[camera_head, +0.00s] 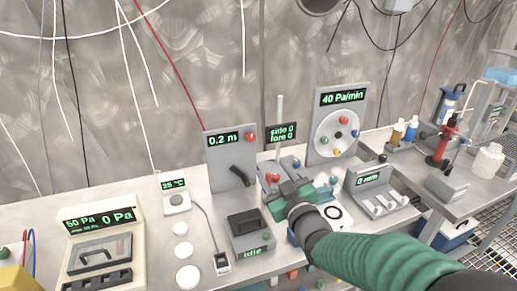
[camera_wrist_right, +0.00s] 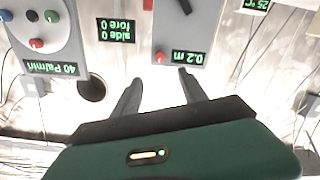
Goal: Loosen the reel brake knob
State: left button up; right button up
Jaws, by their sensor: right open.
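A grey upright panel reading "0.2 m" (camera_head: 222,160) stands at the back of the bench with a black lever (camera_head: 241,175) and a small red knob (camera_head: 250,136). I cannot tell for sure which part is the reel brake knob. In the right wrist view the panel (camera_wrist_right: 178,28) is upside down, with its red knob (camera_wrist_right: 159,57) just beyond the fingertips. My right gripper (camera_head: 272,184) is over the bench, in front and right of this panel. Its fingers (camera_wrist_right: 160,78) are open with nothing between them. My left gripper is not in view.
Right of the panel stand a "side 0 fore 0" display (camera_head: 282,134) and a "40 Pa/min" panel (camera_head: 338,125) with a coloured-knob disc. A box reading "Idle" (camera_head: 250,232) and a "0 mm" unit (camera_head: 376,190) are near my arm. White discs (camera_head: 187,275) lie left.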

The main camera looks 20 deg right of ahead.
jog(key=m, duration=0.3)
send_near(251, 139)
jog(key=w, duration=0.8)
jog(key=shift+w+a+b, duration=0.1)
jog(key=shift+w+b, duration=0.2)
jog(key=shift+w, duration=0.1)
